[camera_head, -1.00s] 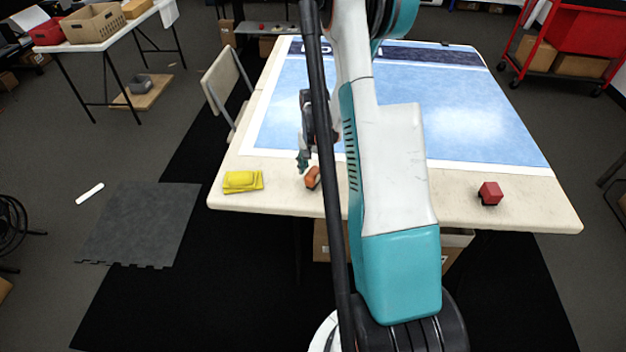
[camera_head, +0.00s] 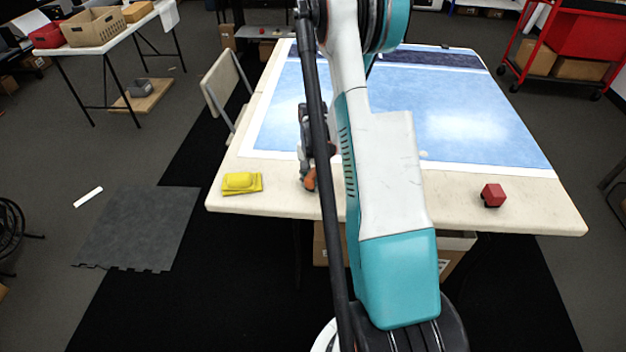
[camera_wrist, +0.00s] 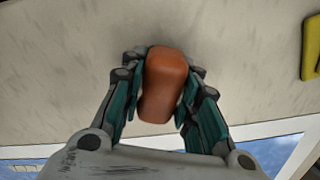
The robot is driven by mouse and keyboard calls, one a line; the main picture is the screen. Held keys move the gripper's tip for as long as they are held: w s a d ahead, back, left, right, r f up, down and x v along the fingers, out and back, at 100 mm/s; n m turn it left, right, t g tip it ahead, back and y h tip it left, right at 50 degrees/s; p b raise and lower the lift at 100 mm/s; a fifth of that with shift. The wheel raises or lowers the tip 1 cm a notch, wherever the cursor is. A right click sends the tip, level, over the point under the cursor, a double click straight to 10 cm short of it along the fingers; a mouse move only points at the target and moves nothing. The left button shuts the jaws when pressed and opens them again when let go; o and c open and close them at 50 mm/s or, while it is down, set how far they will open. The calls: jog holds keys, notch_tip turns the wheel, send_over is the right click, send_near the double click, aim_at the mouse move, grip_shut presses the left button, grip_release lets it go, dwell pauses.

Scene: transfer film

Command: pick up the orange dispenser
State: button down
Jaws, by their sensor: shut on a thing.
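The orange dispenser (camera_wrist: 165,82) sits between the two teal fingers of my gripper (camera_wrist: 160,95) in the wrist view. The fingers are shut on its sides, and its rounded far end sticks out past them. In the head view the orange dispenser (camera_head: 310,180) shows as a small patch at the table's near edge, partly hidden by my gripper (camera_head: 306,178) and arm. I cannot tell whether it touches the table.
A yellow object (camera_head: 241,183) lies on the table to the left, and shows at the right edge of the wrist view (camera_wrist: 312,48). A blue-and-white sheet (camera_head: 470,120) covers the table's far part. A chair (camera_head: 222,85) stands at the left.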

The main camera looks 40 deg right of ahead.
aim_at(313, 173)
notch_tip(313, 173, up, 20)
jog(key=p, duration=0.6)
